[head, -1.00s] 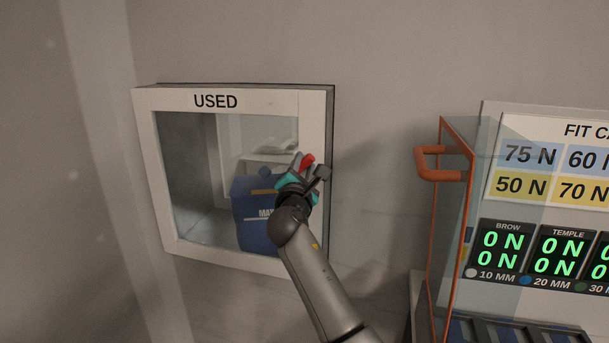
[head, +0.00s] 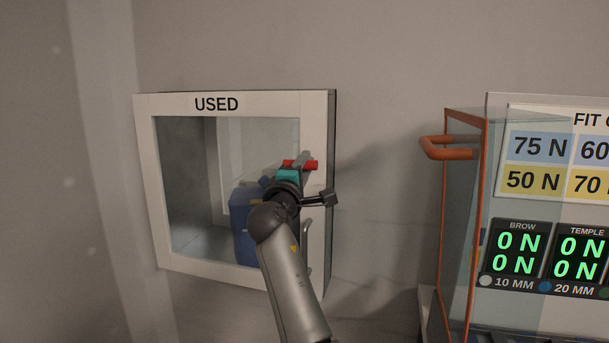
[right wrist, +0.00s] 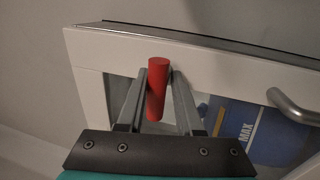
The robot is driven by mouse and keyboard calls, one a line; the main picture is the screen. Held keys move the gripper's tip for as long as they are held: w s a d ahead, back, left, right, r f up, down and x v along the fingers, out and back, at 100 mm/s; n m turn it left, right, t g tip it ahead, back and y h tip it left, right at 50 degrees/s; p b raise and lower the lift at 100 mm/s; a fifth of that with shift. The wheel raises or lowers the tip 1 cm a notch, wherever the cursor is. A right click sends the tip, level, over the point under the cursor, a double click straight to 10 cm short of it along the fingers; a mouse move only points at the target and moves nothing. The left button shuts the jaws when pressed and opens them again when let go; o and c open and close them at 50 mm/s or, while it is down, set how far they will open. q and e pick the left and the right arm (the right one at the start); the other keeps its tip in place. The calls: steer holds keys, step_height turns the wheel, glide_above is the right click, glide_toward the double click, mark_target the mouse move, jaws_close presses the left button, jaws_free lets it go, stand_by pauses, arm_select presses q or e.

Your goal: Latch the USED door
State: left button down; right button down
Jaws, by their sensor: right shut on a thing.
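The USED door (head: 317,118) is a white frame around a clear pane, on a wall cabinet at the left of the head view. It looks flush with the cabinet. A red latch handle (head: 311,165) lies about level across the door's right side. My right gripper (head: 299,167) is at it, its fingers shut on it and its teal body partly hiding it. In the right wrist view the red handle (right wrist: 158,90) stands between the two grey fingers (right wrist: 160,76). My left gripper is not in view.
A metal pull handle (head: 308,238) is lower on the door's right side. A blue MAX bin (head: 243,227) shows behind the pane. An orange-edged clear guard with an orange handle (head: 449,153) stands to the right, before a readout panel (head: 515,248). Bare wall lies between.

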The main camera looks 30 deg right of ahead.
steer(key=shift+m, duration=0.4)
steer(key=c, duration=0.6)
jaws_free()
steer(key=v, duration=1.5)
steer(key=shift+a, duration=0.1)
